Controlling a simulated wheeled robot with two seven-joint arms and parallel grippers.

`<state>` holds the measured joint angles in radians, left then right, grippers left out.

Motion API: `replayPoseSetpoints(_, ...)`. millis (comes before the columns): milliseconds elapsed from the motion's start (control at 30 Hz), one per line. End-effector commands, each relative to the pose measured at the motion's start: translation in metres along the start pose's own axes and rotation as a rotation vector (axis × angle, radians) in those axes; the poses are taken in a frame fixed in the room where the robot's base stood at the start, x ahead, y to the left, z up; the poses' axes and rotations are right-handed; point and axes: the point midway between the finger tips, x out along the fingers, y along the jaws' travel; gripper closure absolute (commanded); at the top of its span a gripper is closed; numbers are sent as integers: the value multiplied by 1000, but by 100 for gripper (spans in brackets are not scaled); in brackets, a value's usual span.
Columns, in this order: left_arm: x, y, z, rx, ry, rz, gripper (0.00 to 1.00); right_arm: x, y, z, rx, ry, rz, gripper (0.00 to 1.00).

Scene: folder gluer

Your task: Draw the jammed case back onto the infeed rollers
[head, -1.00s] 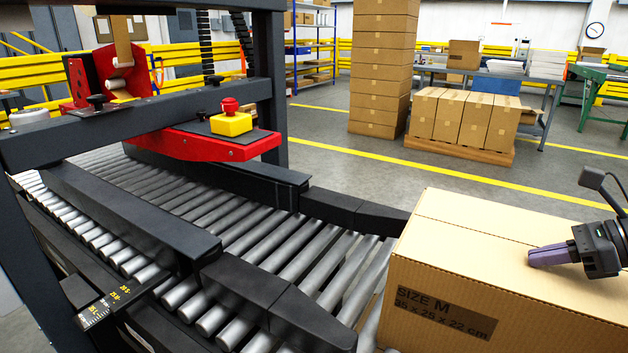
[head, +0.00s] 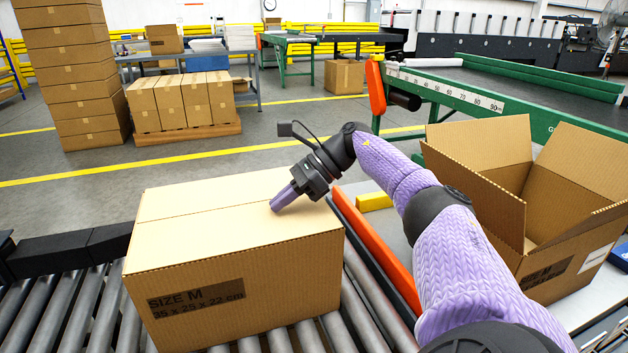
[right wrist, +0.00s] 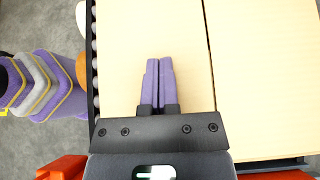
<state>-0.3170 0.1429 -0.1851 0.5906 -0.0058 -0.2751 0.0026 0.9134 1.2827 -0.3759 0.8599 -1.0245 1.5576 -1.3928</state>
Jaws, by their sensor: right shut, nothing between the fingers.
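The case (head: 240,285) is a closed brown carton marked SIZE M, sitting upright on the infeed rollers (head: 80,315) in the head view. Its top also shows in the right wrist view (right wrist: 255,60), with a seam running along it. My right gripper (head: 277,206) is shut and empty, its purple fingers over the case's top near the far right part. In the right wrist view the shut fingers (right wrist: 158,65) lie over the top face; I cannot tell whether they touch it. My left gripper is not in view.
An open empty carton (head: 530,200) stands on the right. An orange rail (head: 375,245) and a yellow block (head: 374,201) lie beside the rollers. A green-framed conveyor (head: 480,95) stands behind. Stacked cartons (head: 70,70) and a loaded pallet (head: 185,135) stand at the back left.

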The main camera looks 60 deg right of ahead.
Motion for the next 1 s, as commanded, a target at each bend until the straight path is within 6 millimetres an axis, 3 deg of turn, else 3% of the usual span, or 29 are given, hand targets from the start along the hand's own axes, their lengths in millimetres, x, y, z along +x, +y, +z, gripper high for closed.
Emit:
replayPoseSetpoints(100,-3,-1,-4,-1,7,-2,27,-24,-1,-14,3,-4,-6,100)
replayPoseSetpoints(233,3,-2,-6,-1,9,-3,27,-40,-1,-28,1,-6,-4,100)
replayPoseSetpoints(533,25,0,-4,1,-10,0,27,-53,-2,-39,-4,1,-9,100)
replayPoseSetpoints(1000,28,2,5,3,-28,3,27,-59,0,-40,-1,-2,-1,100)
